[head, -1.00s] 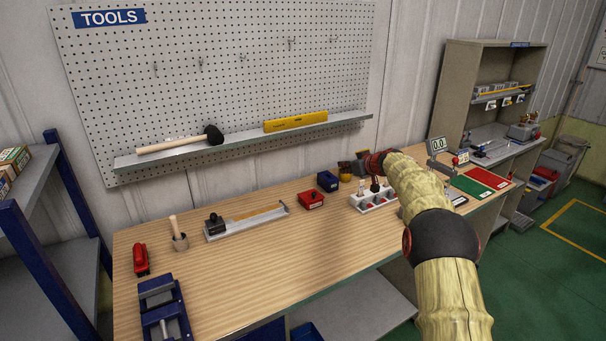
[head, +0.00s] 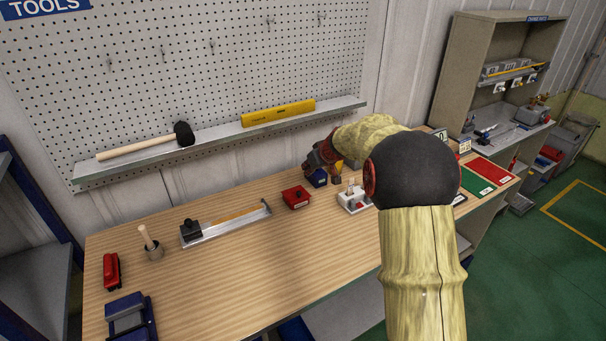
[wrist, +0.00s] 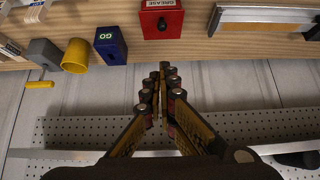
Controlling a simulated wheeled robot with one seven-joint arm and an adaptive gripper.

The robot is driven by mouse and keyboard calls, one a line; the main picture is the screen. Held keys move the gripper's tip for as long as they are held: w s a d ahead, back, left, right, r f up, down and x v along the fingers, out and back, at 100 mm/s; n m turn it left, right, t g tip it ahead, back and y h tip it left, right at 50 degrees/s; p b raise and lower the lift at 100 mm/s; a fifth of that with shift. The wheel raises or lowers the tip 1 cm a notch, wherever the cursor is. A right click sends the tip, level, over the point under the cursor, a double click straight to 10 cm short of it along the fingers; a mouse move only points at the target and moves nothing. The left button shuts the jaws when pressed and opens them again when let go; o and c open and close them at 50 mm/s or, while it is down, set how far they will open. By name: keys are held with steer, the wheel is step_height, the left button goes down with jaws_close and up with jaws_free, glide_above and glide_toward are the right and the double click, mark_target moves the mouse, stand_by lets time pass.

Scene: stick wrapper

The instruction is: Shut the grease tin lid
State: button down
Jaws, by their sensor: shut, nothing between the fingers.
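The grease tin is a small red box (head: 296,199) on the bench, left of a blue box in the head view. In the wrist view the red tin (wrist: 162,20) is at the top edge, with a white label reading GREASE and a black knob on its red face. I cannot tell how far its lid stands open. My gripper (wrist: 163,75) is shut and empty, its fingers pointing toward the tin and apart from it. In the head view my gripper (head: 322,163) is by the blue box, right of the tin, partly hidden by my arm.
The blue box (head: 317,179) and a yellow cup (wrist: 76,56) stand near the tin. A metal rail fixture (head: 225,224) lies to the left. The pegboard shelf (head: 225,137) holds a mallet and yellow level behind. The bench front (head: 250,285) is clear.

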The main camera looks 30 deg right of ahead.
steer(key=x, duration=0.8)
steer(key=shift+f+b, duration=0.3)
step_height(320, 180, down, 2)
steer(key=shift+w+f+b, duration=0.1)
steer(key=shift+f+b, duration=0.1)
steer(key=shift+b, duration=0.15)
steer(key=shift+f, duration=0.85)
